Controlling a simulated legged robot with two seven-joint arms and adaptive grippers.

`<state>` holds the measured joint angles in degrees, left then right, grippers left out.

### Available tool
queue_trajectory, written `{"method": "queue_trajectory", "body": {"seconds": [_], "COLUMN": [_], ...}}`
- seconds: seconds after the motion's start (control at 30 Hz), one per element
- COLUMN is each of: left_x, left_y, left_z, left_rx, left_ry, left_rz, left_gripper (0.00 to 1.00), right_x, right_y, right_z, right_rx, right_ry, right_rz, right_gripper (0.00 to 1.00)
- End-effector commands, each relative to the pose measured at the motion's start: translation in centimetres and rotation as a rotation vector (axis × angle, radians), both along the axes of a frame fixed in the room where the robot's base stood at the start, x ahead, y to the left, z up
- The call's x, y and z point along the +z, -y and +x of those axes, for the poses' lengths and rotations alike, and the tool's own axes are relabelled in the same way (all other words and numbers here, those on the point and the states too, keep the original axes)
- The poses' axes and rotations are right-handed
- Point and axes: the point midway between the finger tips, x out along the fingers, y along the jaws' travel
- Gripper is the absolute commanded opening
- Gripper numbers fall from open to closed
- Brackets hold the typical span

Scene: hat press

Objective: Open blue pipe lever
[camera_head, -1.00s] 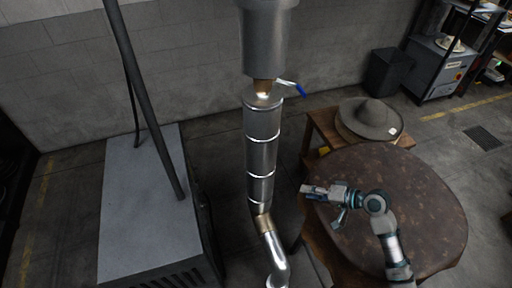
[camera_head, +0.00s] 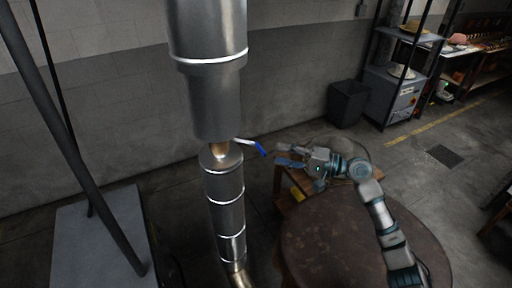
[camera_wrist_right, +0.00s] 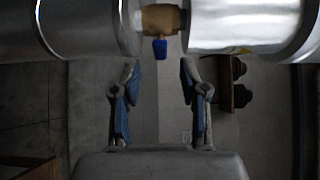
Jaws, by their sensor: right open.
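The blue pipe lever (camera_head: 260,149) sticks out to the right from the brass fitting (camera_head: 220,150) between the upper and lower metal pipe sections. In the right wrist view its blue end (camera_wrist_right: 160,48) points at the camera, below the brass fitting (camera_wrist_right: 162,19). My right gripper (camera_head: 283,155) is open and empty, just to the right of the lever with a small gap. In the right wrist view the two fingers (camera_wrist_right: 158,90) are apart, and the lever end shows between and beyond their tips. My left gripper is not in view.
A round dark table (camera_head: 330,245) stands below my right arm. A grey hat (camera_head: 328,143) on a wooden stand is partly hidden behind the arm. A grey box (camera_head: 100,235) and slanted pole (camera_head: 75,150) are farther left.

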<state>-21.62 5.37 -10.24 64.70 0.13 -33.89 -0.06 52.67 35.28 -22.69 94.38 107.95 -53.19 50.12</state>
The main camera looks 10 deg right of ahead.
Motion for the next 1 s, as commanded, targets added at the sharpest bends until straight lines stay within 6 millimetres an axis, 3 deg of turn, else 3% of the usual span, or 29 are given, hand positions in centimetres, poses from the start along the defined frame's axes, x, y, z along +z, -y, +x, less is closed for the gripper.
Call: {"method": "queue_trajectory", "body": {"seconds": [0.1, 0.4, 0.6, 0.8, 1.0], "left_x": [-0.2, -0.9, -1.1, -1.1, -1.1], "left_y": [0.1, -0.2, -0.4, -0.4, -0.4], "left_z": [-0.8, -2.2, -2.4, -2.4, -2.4], "left_rx": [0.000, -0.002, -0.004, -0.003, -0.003], "left_ry": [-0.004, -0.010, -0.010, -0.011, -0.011], "left_rz": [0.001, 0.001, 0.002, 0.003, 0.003], "left_gripper": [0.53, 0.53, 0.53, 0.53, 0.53], "right_x": [0.2, 0.0, -0.1, -0.1, -0.1], "right_y": [-2.4, -7.0, -8.2, -8.0, -7.6], "right_z": [1.0, 2.9, 3.3, 3.2, 3.2], "right_rx": [0.001, 0.000, -0.001, -0.001, -0.001], "right_ry": [0.001, -0.001, 0.000, 0.001, -0.001], "right_rz": [0.004, 0.001, -0.003, -0.001, 0.001], "right_gripper": [0.44, 0.44, 0.44, 0.44, 0.00]}}
